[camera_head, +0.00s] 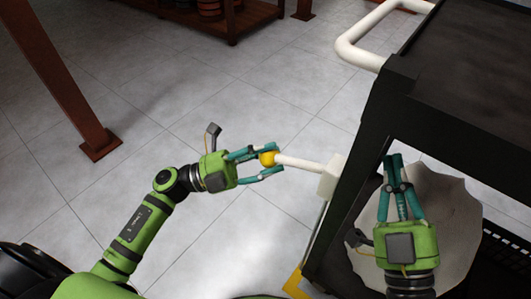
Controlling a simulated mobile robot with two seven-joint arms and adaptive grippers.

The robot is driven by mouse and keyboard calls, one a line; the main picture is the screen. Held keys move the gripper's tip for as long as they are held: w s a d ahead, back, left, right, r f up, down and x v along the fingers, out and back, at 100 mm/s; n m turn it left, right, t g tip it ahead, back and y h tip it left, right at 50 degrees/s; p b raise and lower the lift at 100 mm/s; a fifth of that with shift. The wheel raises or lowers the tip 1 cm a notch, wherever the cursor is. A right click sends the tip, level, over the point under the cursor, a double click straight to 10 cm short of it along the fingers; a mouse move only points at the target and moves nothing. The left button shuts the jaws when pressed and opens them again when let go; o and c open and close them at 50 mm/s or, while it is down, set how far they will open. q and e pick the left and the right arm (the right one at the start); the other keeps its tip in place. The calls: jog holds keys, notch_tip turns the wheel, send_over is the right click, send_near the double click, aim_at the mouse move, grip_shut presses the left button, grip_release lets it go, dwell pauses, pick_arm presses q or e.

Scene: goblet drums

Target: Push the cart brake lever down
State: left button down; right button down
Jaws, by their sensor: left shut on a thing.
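The brake lever (298,163) is a white bar with a yellow knob (267,159) at its free end. It sticks out to the left from a white block (333,176) on the side of the dark cart (352,215). My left gripper (274,160) reaches in from the left and is shut on the yellow knob, with a teal finger on either side. My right gripper (393,158) points up the picture at the cart's near side, in front of a pale rounded object (452,215). Its fingers are together and nothing shows between them.
A white tubular handle (352,45) juts from the cart's far end. A reddish-brown post (65,80) stands at the left, and a low wooden rack (235,22) is at the back. The grey tiled floor left of the cart is clear.

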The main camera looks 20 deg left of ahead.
pick_arm(q)
jog(key=shift+s+d+f+n+h, duration=0.3)
jog(key=shift+f, duration=0.05)
pick_arm(e)
jog(key=s+r+t+y, duration=0.1)
jog(key=r, duration=0.1)
jog(key=s+r+n+t+y, duration=0.1)
jog(key=s, duration=0.1)
jog(key=shift+a+r, duration=0.15)
jog(key=shift+r, duration=0.25)
pick_arm(q)
jog(key=c, duration=0.8)
grip_release()
jog(key=shift+o, duration=0.5)
jog(key=shift+a, duration=0.1)
jog(key=shift+a+f, duration=0.1)
jog(key=shift+a, duration=0.1)
jog(key=v, duration=1.1)
jog(key=shift+s+a, duration=0.15)
jog(key=shift+s, duration=0.1)
jog(key=shift+f, duration=0.15)
